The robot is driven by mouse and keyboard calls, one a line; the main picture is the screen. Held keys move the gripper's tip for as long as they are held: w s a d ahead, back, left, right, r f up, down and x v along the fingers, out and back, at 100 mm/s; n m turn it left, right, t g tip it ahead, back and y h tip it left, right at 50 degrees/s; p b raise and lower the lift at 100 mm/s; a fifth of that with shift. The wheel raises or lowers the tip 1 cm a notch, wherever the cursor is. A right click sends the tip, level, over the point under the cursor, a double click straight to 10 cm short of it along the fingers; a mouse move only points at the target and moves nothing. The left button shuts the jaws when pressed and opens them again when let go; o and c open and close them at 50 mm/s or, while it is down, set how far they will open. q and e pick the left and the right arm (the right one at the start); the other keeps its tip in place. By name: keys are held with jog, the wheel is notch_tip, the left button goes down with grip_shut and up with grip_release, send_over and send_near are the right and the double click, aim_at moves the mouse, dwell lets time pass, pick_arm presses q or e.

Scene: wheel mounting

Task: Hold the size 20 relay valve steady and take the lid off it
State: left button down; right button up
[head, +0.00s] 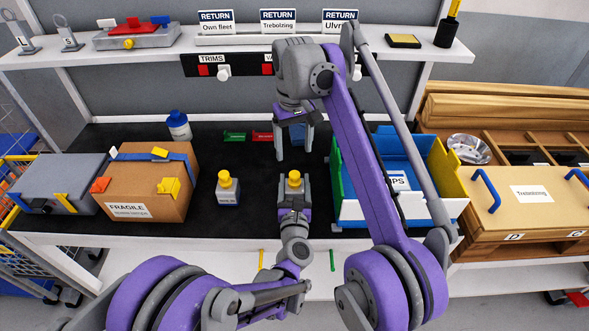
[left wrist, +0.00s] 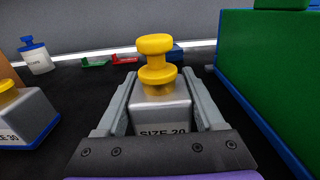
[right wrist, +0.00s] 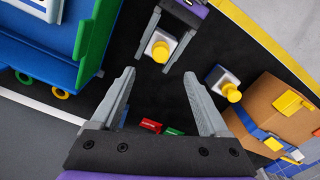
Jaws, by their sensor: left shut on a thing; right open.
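The size 20 relay valve (left wrist: 162,108) is a grey block with a yellow knobbed lid (left wrist: 155,60) on top. It stands upright on the dark mat, and its lid also shows in the head view (head: 294,179). My left gripper (head: 294,190) is shut on the valve's body, one finger on each side. My right gripper (head: 294,152) is open and empty, pointing down, just beyond the valve in the head view. In the right wrist view, the yellow lid (right wrist: 160,49) lies ahead of the open fingers, apart from them.
A similar yellow-topped valve (head: 228,190) stands to the left, its label partly reading 30. A cardboard box (head: 140,188) is further left. A blue, green and yellow bin (head: 352,205) stands close on the right.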

aim_at(294, 173)
jog(key=shift+n, duration=0.3)
jog(key=shift+s+f, duration=0.15)
jog(key=shift+f, duration=4.5)
grip_shut()
jog(key=shift+r, duration=0.2)
jog(key=shift+r, duration=0.95)
